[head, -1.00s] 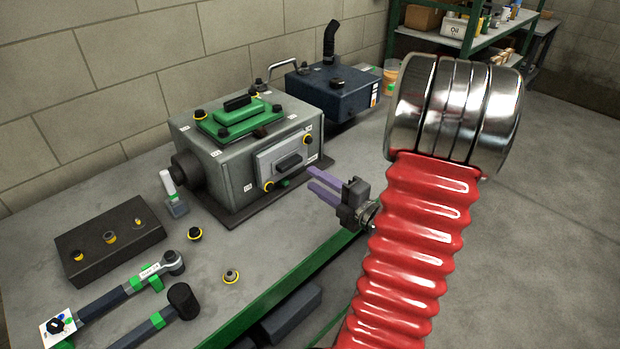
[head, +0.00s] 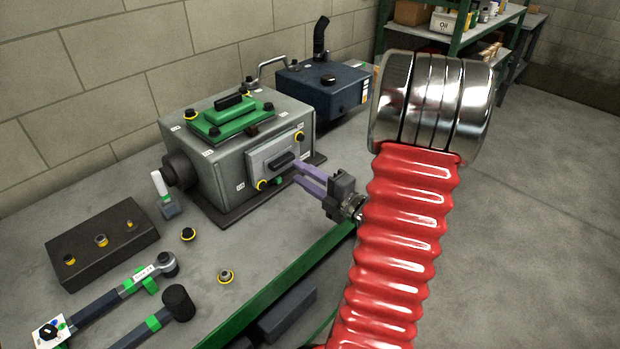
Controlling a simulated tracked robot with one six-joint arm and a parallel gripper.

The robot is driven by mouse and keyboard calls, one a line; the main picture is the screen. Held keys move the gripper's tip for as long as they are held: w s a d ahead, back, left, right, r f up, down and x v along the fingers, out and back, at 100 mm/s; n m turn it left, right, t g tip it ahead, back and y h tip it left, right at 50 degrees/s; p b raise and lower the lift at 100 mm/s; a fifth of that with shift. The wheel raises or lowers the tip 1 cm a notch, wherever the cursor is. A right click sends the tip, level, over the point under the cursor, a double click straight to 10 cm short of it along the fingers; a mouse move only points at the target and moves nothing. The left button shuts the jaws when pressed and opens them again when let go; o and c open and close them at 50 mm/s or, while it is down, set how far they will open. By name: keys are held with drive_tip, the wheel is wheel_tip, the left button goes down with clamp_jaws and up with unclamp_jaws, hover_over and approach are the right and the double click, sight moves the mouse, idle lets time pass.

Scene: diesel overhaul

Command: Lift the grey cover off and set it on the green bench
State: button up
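The grey cover (head: 259,162) is a light plate on the near side of the grey engine block. It has a black handle (head: 283,160) and yellow-ringed bolts at its upper right (head: 300,137) and lower left (head: 262,185) corners. My gripper (head: 296,172) has two purple fingers, spread apart with a visible gap. It comes from the right, its tips close to the right end of the handle. I cannot tell whether they touch or straddle it. The green bench (head: 302,262) has a green front edge and a grey top; the block stands on it.
A dark tray (head: 80,259) with several bolts, a ratchet (head: 110,297), a mallet (head: 179,302) and two loose bolts lie on the left. A green-topped plate (head: 230,117) is on the block. A dark blue tank (head: 321,89) stands behind. Bare benchtop shows in front of the block.

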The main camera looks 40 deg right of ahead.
sight(285, 163)
drive_tip(key=shift+w, duration=3.05)
drive_tip(key=shift+c, duration=0.5)
drive_tip(key=shift+a, duration=0.1)
clamp_jaws()
